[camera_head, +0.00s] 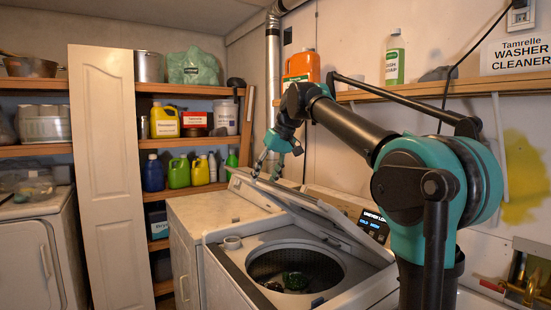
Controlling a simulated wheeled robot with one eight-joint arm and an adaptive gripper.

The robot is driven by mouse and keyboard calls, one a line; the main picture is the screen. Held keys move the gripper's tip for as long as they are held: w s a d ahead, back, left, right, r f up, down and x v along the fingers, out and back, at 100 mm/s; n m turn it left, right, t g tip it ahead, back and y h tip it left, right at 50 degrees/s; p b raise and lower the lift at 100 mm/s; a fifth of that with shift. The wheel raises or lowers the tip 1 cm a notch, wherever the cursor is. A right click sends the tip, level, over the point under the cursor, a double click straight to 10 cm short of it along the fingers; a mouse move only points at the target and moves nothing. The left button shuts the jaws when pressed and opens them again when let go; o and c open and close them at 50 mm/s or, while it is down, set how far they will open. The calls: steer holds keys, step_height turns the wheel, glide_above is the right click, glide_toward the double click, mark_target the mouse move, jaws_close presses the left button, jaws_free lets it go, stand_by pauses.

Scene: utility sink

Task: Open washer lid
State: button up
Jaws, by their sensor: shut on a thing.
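The washer (222,268) is a white top-loader in the lower middle of the view. Its lid (325,212) is raised at a slant, with the free edge up and clear of the tub opening. The round dark drum (295,262) shows below it, with some dark green and dark items inside. My gripper (265,176), teal and black, points down at the lid's raised upper edge and is shut on it. The exact finger contact is small and hard to make out.
A lit control panel (373,223) sits behind the lid on the right. A wall shelf (450,88) with an orange jug (302,66) and a green-white bottle (395,60) runs above. Another white machine (30,255) stands at left. Shelves with several bottles line the back.

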steer(key=shift+d+v, duration=0.15)
steer(key=shift+v, duration=1.65)
steer(key=shift+d+v, duration=0.15)
steer(key=shift+v, duration=1.7)
steer(key=shift+w+f, duration=0.1)
steer(key=shift+c, duration=0.5)
